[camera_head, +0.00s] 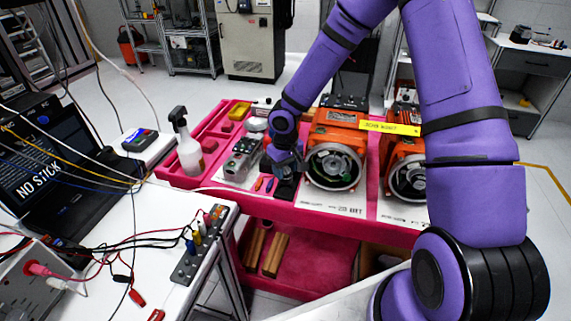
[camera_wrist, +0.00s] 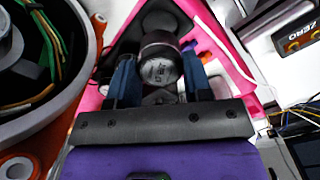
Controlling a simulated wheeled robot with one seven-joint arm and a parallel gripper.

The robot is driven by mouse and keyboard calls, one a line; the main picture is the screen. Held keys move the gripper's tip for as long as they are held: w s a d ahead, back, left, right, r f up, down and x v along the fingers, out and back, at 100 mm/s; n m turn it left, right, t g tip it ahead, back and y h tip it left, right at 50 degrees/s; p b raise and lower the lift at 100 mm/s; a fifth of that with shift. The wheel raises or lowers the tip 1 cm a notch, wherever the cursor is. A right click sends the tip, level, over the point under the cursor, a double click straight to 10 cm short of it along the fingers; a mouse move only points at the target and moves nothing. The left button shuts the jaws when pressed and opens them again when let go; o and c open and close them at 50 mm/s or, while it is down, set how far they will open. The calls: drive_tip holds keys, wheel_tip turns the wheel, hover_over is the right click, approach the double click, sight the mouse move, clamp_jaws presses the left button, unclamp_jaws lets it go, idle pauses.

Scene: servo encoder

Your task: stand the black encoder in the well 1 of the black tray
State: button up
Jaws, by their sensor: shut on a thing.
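My gripper (camera_wrist: 160,75) has its two dark blue fingers shut on the black encoder (camera_wrist: 160,66), a dark cylinder with pale lettering on its face. In the head view my gripper (camera_head: 286,166) is over the cart, left of the first orange motor, and mostly hides the encoder. The black tray (camera_head: 285,188) shows just below my gripper on the pink cart. In the wrist view a dark round shape (camera_wrist: 160,22) lies beyond the encoder; I cannot tell whether it is a well. Whether the encoder touches the tray cannot be told.
Two orange motors (camera_head: 335,150) stand close to the right of my gripper. A grey metal unit (camera_head: 243,158) and a spray bottle (camera_head: 187,148) are to its left. The pink cart (camera_head: 225,192) has a raised rim. A cable-strewn bench (camera_head: 150,235) stands at the front left.

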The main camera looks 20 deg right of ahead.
sight(285, 180)
drive_tip(key=shift+f, duration=1.7)
drive_tip(key=shift+f, duration=0.65)
drive_tip(key=o, duration=1)
drive_tip(key=shift+c, duration=0.2)
drive_tip(key=shift+c, duration=0.4)
drive_tip(key=shift+r, duration=0.1)
drive_tip(key=shift+r, duration=3.65)
